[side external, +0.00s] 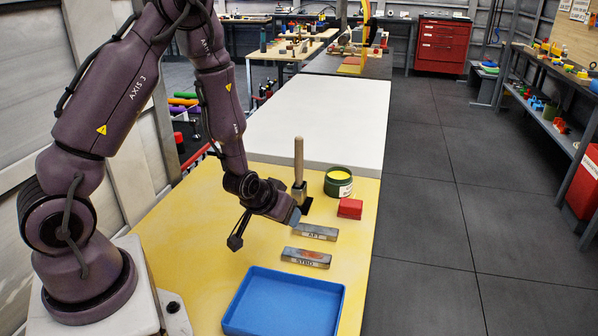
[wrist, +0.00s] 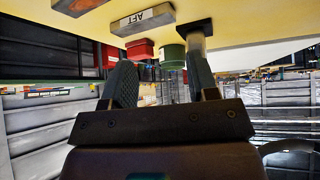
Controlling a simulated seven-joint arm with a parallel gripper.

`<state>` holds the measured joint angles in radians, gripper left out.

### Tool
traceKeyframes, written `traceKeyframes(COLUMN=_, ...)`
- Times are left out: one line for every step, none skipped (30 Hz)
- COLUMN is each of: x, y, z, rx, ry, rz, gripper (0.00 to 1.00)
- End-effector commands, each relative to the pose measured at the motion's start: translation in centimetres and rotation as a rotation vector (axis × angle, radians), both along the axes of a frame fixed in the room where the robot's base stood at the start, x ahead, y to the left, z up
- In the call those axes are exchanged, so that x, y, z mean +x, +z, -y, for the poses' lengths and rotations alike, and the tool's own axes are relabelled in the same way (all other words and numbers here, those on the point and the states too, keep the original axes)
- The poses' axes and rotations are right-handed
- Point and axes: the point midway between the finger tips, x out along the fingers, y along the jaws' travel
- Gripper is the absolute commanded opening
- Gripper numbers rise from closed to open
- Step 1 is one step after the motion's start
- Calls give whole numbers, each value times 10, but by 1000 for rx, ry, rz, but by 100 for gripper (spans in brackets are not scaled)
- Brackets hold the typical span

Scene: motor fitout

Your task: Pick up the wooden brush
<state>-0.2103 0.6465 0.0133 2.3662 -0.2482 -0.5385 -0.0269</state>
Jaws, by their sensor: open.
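The wooden brush (side external: 299,160) stands upright on the yellow table, with its pale handle up and its dark end down. My gripper (side external: 293,216) is low over the table, tilted, just in front of the brush's lower part. In the wrist view, which looks upside down, my gripper (wrist: 160,78) is open, with two grey fingers apart and nothing between them. The brush (wrist: 196,43) shows there beyond the right finger, which hides part of it. I cannot tell whether they touch.
A green tin (side external: 338,182) with yellow contents and a red block (side external: 350,208) stand right of the brush. Blocks marked AFT (side external: 316,232) and STBD (side external: 306,258) lie nearer. A blue tray (side external: 284,302) sits at the front. A white surface (side external: 320,120) lies behind.

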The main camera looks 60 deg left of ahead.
Motion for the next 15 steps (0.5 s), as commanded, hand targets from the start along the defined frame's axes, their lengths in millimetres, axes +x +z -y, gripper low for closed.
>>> traceKeyframes(x=2, y=-12, z=-10, rx=40, ry=32, rz=49, gripper=54)
traceKeyframes(x=3, y=-15, z=-16, rx=68, ry=48, rz=86, gripper=54)
traceKeyframes(x=6, y=-17, z=-24, rx=109, ry=69, rz=140, gripper=54)
traceKeyframes(x=7, y=-18, z=-29, rx=140, ry=82, rz=182, gripper=54)
traceKeyframes(x=9, y=-17, z=-35, rx=172, ry=96, rz=225, gripper=54)
traceKeyframes(x=12, y=-14, z=-41, rx=216, ry=109, rz=286, gripper=54)
traceKeyframes(x=14, y=-10, z=-45, rx=248, ry=118, rz=333, gripper=54)
traceKeyframes(x=16, y=-4, z=-48, rx=281, ry=126, rz=381, gripper=54)
traceKeyframes(x=19, y=5, z=-52, rx=323, ry=135, rz=443, gripper=54)
traceKeyframes(x=21, y=13, z=-54, rx=352, ry=138, rz=491, gripper=54)
traceKeyframes(x=24, y=22, z=-57, rx=380, ry=143, rz=539, gripper=54)
traceKeyframes(x=26, y=34, z=-59, rx=413, ry=150, rz=595, gripper=54)
traceKeyframes(x=27, y=41, z=-60, rx=435, ry=153, rz=631, gripper=54)
traceKeyframes(x=28, y=47, z=-60, rx=453, ry=155, rz=661, gripper=54)
traceKeyframes(x=28, y=54, z=-61, rx=472, ry=157, rz=694, gripper=54)
